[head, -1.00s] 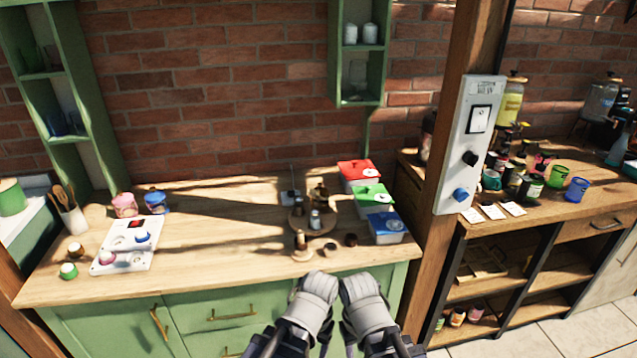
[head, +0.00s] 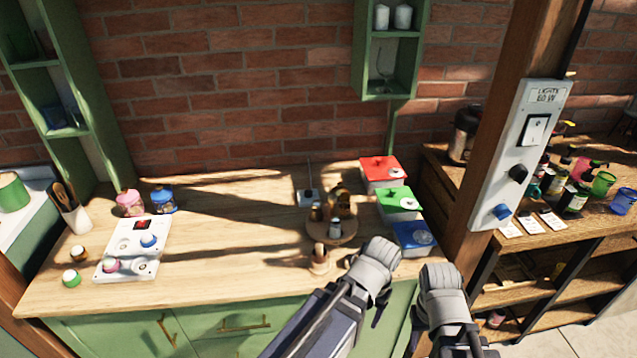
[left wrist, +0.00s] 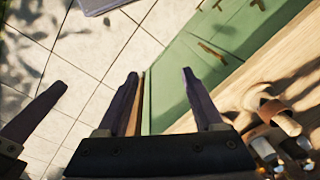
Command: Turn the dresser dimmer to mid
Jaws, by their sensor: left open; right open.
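A white control panel (head: 519,155) is fixed to the wooden post, with a display that seems to read "LIGHTS 60 W", a rocker switch (head: 535,130), a black knob (head: 518,173) and a blue knob (head: 502,212). A second white panel (head: 128,250) lies on the green dresser's (head: 250,245) top, with a blue knob, a pink knob and a small red light. I cannot tell which knob is the dimmer. My right gripper (head: 441,290) is left of and below the post panel, open and empty. My left gripper (left wrist: 160,74) is open and empty by the dresser front.
Red (head: 383,168), green (head: 399,203) and blue (head: 413,236) boxes stand at the dresser's right end, beside a round wooden stand (head: 332,230) with small bottles. The wooden post (head: 480,165) rises between dresser and shelf bench. Tiled floor shows at lower right.

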